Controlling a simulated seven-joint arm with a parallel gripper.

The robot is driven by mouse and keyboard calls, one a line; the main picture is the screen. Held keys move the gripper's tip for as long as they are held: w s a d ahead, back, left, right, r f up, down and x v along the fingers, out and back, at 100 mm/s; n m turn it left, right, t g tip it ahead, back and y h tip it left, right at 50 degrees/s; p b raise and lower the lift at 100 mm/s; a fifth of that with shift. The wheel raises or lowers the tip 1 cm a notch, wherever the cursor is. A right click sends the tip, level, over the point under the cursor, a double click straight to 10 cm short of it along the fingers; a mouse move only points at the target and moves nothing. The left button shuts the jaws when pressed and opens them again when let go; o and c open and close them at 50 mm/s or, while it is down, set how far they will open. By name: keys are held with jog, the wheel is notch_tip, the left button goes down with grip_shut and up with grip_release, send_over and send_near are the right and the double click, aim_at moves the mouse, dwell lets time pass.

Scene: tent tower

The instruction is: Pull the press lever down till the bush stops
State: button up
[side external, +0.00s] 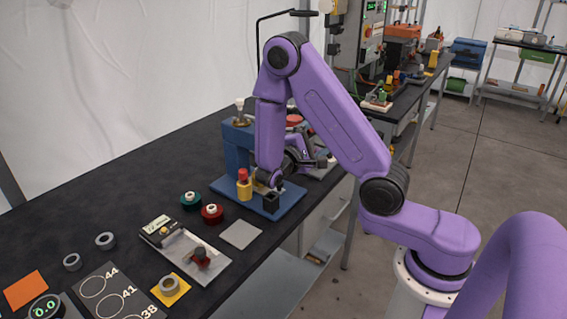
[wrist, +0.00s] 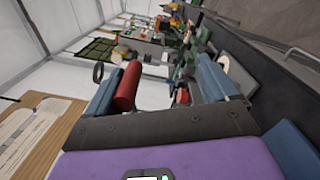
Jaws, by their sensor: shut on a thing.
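The blue press (side external: 236,143) stands on a blue base plate (side external: 284,203) on the dark bench, partly hidden by my arm. My gripper (wrist: 160,88) shows in the wrist view with its two blue-grey fingers apart. A red cylindrical grip (wrist: 128,86), which looks like the press lever's handle, lies between them, against the left finger. My gripper is shut on it. In the side view my arm hides the fingertips and most of the lever. A yellow piece with a red top (side external: 244,185) and a dark block (side external: 270,202) stand on the base plate. I cannot make out the bush.
Green and red round pieces (side external: 212,213), a grey tray (side external: 188,256), a flat grey plate (side external: 240,235) and loose grey rings (side external: 105,240) lie in front of the press. A numbered board (side external: 118,290) is at the near end. The bench's back left is clear.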

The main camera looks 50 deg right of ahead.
jog(key=shift+a+f, duration=0.2)
jog(key=shift+a, duration=2.9)
jog(key=shift+c, duration=0.3)
jog(key=shift+a, duration=0.7)
jog(key=shift+c, duration=1.3)
jog(key=a, duration=1.1)
jog(key=shift+a, duration=0.2)
jog(key=shift+a+r, duration=0.1)
jog(key=a, duration=1.7)
jog(key=shift+w+a, duration=0.1)
